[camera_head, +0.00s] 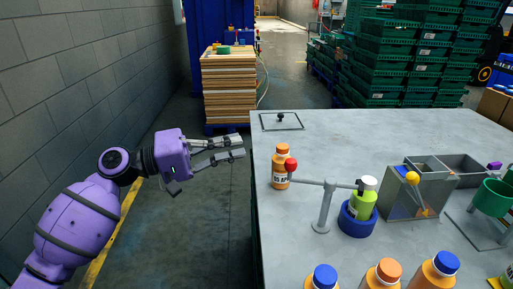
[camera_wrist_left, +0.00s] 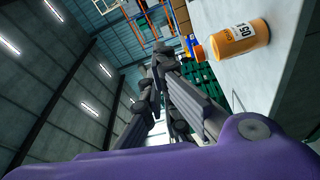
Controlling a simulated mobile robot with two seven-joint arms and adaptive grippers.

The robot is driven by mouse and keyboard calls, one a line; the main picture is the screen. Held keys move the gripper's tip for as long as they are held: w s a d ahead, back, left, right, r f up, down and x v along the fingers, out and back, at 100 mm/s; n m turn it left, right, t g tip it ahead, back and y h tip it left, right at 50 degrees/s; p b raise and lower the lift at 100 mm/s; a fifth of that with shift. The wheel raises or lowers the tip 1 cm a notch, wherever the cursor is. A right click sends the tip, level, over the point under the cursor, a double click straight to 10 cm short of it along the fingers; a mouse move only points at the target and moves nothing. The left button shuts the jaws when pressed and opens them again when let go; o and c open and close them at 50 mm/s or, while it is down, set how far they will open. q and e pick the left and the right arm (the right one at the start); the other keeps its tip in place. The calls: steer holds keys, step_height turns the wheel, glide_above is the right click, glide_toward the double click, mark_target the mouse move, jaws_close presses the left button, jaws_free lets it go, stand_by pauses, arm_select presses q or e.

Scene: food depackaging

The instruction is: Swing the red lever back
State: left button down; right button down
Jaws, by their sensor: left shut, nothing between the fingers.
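The lever's red ball (camera_head: 291,165) is at the left end of a thin grey arm on a grey post (camera_head: 324,207). The arm's other end reaches a green bottle (camera_head: 364,200) with a pale cap, upright in a blue round holder (camera_head: 357,225). The lever is not discernible in the left wrist view. My right gripper is not in view.
The grey table (camera_head: 400,130) has free room at the back. A small plate with a black knob (camera_head: 280,118) lies at the back left. A bin with a yellow ball (camera_head: 413,178) and a green cup (camera_head: 492,197) are right. Several capped bottles (camera_head: 384,274) line the front.

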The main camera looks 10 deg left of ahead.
arm_select(q)
steer(key=d+p, duration=0.3)
steer(key=d, duration=0.6)
steer(key=shift+d, duration=0.3)
steer(key=shift+s+r, duration=0.1)
steer(key=shift+r, duration=0.05)
